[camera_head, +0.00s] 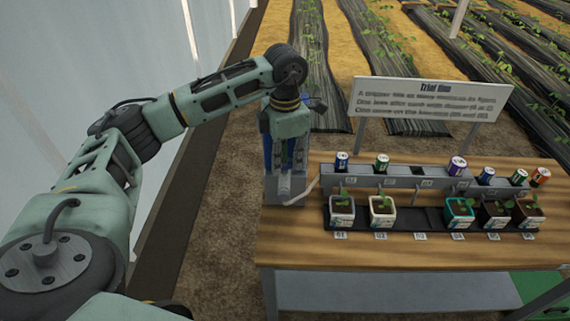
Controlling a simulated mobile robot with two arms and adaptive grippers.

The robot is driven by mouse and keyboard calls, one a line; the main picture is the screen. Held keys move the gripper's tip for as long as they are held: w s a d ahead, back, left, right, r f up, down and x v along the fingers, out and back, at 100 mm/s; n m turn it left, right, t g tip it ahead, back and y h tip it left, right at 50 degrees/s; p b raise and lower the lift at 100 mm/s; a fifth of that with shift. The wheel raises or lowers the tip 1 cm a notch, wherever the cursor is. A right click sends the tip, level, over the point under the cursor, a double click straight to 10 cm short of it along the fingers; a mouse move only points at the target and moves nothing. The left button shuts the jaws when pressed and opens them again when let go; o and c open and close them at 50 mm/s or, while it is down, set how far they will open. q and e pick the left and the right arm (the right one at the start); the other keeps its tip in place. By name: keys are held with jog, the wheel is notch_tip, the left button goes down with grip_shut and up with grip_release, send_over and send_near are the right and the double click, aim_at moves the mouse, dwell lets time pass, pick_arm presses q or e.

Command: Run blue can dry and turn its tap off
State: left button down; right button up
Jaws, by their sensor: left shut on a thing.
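My left arm reaches in from the left, and its gripper (288,138) points down at a grey stand (287,190) at the table's left end. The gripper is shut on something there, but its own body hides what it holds. Strips of blue (267,152) show beside and below the gripper; I cannot tell whether they are a can. A blue-banded can (341,162) stands at the left end of the grey rail (415,181), and another blue one (487,175) stands farther right. No tap can be made out clearly. My right gripper is out of view.
Green (382,163), purple (457,165) and orange (541,177) cans also stand on the rail. Several potted seedlings (383,210) sit in a black tray (425,218) with one empty place. A sign (432,99) rises behind. The wooden table's front (400,250) is clear.

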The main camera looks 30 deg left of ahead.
aim_at(285, 164)
pick_arm(q)
jog(key=shift+m+b, duration=0.85)
jog(key=shift+m, duration=1.15)
jog(key=shift+r, duration=0.1)
jog(key=c, duration=1.8)
grip_release()
notch_tip(285, 164, up, 12)
